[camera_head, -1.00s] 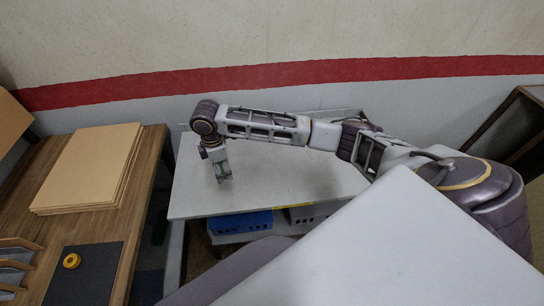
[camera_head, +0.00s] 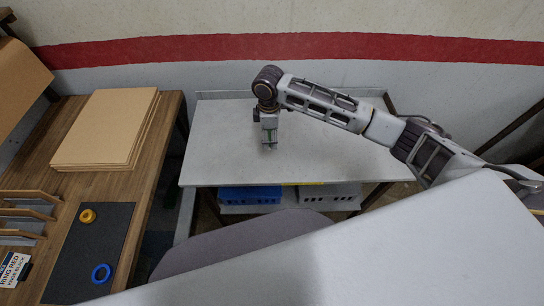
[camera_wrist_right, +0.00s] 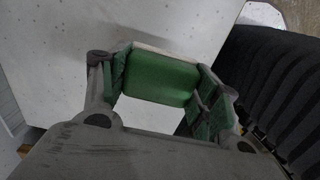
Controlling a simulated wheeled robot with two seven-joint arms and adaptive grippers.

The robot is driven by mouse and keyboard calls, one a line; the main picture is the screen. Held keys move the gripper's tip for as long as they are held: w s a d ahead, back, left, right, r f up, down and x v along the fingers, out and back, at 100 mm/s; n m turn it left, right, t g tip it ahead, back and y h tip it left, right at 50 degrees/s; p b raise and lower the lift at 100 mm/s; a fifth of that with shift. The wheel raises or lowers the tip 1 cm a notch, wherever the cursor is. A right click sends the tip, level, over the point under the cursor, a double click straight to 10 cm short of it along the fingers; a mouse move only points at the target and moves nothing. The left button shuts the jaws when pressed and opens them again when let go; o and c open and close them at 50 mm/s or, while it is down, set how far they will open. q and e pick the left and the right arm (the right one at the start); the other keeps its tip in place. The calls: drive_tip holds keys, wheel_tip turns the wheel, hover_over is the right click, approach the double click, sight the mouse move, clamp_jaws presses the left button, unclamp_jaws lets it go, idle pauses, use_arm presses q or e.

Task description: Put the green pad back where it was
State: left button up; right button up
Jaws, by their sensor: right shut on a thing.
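The green pad (camera_wrist_right: 160,78) is a flat green block with a pale edge. In the right wrist view it sits between the fingers of my right gripper (camera_wrist_right: 162,92), which is shut on it. In the head view my right gripper (camera_head: 269,147) points down over the left-middle part of the pale grey table (camera_head: 335,150), with a small bit of green showing at its fingers. I cannot tell whether the pad touches the table top. My left gripper is out of view.
A blue crate (camera_head: 250,195) and a grey crate (camera_head: 330,194) sit under the table. Most of the table top is bare.

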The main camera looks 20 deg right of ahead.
hover_over(270, 157)
drive_tip(key=shift+f, duration=3.15)
drive_tip(key=shift+f+p, duration=0.3)
drive_tip(key=shift+f, duration=1.55)
drive_tip(key=shift+f, duration=0.1)
drive_tip(key=o, duration=0.9)
wheel_tip(270, 157, up, 12)
drive_tip(key=shift+r, duration=0.15)
